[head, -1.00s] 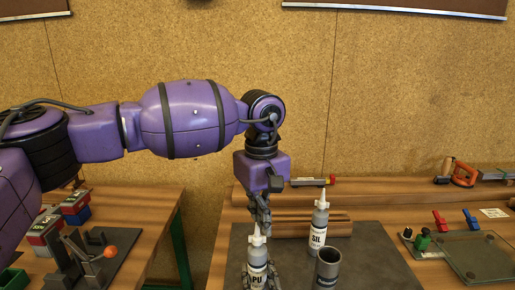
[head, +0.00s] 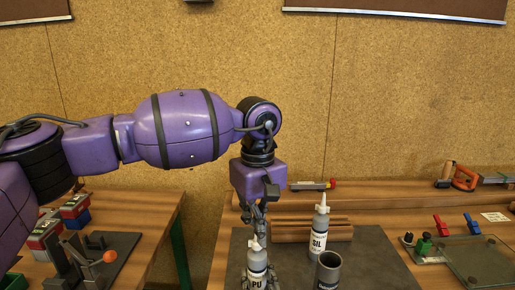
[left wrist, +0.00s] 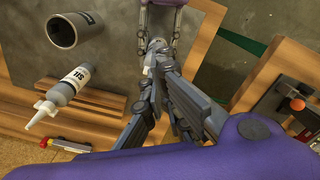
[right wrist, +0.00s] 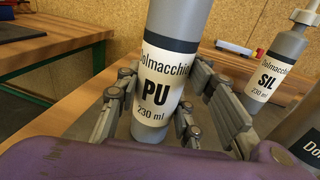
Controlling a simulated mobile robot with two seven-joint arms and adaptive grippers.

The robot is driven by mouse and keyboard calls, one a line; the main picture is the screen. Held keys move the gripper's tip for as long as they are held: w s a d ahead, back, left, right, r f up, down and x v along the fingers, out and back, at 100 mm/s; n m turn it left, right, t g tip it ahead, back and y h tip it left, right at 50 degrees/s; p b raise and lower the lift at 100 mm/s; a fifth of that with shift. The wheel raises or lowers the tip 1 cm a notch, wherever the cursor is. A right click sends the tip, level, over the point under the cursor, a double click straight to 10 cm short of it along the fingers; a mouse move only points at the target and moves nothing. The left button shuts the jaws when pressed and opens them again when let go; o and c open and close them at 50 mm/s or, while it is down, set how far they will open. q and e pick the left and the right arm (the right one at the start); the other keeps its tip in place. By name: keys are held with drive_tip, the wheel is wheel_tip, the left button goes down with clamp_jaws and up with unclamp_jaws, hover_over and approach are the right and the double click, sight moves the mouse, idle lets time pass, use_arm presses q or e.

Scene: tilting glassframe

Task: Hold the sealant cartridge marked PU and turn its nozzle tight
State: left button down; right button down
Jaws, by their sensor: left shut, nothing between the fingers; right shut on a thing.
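The PU cartridge (head: 257,263), grey with a white label and a pale nozzle (head: 255,243), stands upright near the front of the dark mat. Its label shows large in the right wrist view (right wrist: 158,85). My right gripper (right wrist: 162,90) is shut on the cartridge body, fingers on both sides. My left gripper (head: 258,224) points down just above the nozzle, shut with nothing between its fingers. In the left wrist view its fingers (left wrist: 158,62) hide most of the nozzle area, so I cannot tell whether they touch it.
The SIL cartridge (head: 319,236) stands to the right, with a grey open cup (head: 328,268) in front of it. A wooden rack (head: 290,231) lies behind. A glass plate (head: 480,258) with clamps is at the right. Another table (head: 140,215) stands left, across a gap.

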use_arm(q)
wheel_tip(320, 180, up, 6)
idle(0.5)
drive_tip(key=shift+d, duration=0.1)
drive_tip(key=shift+w+d+f, duration=0.2)
drive_tip(key=shift+f, duration=0.85)
drive_tip(key=shift+w+d+f, duration=0.15)
drive_tip(key=shift+d+f, duration=0.05)
drive_tip(key=shift+f, duration=0.8)
drive_tip(key=shift+w+d+f, duration=0.2)
drive_tip(key=shift+f, duration=0.85)
drive_tip(key=shift+f, duration=0.15)
drive_tip(key=shift+a+f, duration=0.1)
drive_tip(key=shift+a, duration=0.05)
drive_tip(key=shift+w+a, duration=0.4)
drive_tip(key=shift+s+a, duration=0.25)
drive_tip(key=shift+a, duration=0.05)
